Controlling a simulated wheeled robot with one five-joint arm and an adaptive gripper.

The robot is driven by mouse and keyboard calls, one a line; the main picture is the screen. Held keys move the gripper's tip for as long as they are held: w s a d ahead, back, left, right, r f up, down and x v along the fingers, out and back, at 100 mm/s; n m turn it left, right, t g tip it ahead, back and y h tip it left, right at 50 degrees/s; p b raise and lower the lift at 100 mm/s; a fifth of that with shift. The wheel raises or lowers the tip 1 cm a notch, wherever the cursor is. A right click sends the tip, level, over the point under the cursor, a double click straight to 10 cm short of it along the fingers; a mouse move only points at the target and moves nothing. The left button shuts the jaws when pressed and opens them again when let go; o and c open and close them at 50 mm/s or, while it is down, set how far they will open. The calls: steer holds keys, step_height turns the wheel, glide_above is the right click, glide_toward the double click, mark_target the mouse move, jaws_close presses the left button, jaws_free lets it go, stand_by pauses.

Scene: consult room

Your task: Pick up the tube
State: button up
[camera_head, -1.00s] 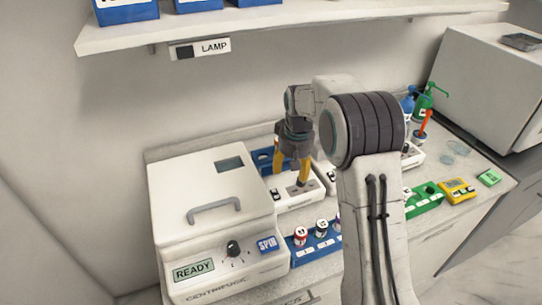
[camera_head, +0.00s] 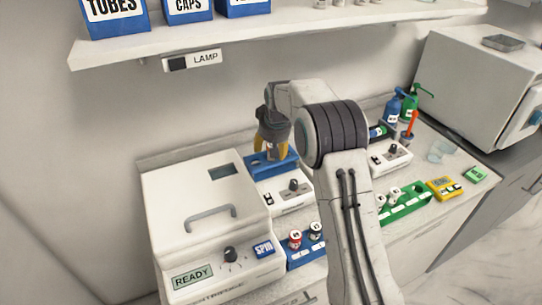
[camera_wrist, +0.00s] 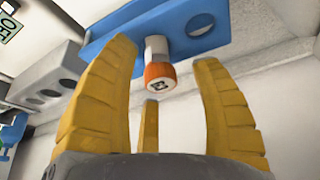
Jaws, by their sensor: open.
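A tube with an orange cap and a pale body (camera_wrist: 156,47) shows in the wrist view, its cap end towards the camera. It stands in a hole of a blue rack (camera_wrist: 115,36), which also shows in the head view (camera_head: 286,165). My gripper (camera_wrist: 165,62) is open, with its yellow fingers on either side of the cap and a third finger below it in the picture. Gaps show between the cap and the fingers. In the head view my gripper (camera_head: 270,151) is over the blue rack and hides part of it; the tube is not clear there.
A white centrifuge (camera_head: 205,200) stands left of the rack. A white device with a knob (camera_head: 292,193) is in front of the rack. Right of my arm are a green rack (camera_head: 408,204), a yellow device (camera_head: 444,188) and bottles (camera_head: 410,105). A shelf (camera_head: 270,36) hangs above.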

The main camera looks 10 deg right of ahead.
steer(key=shift+x, duration=0.95)
steer(key=shift+o, duration=0.3)
steer(key=c, duration=1.2)
steer(key=shift+r, duration=0.1)
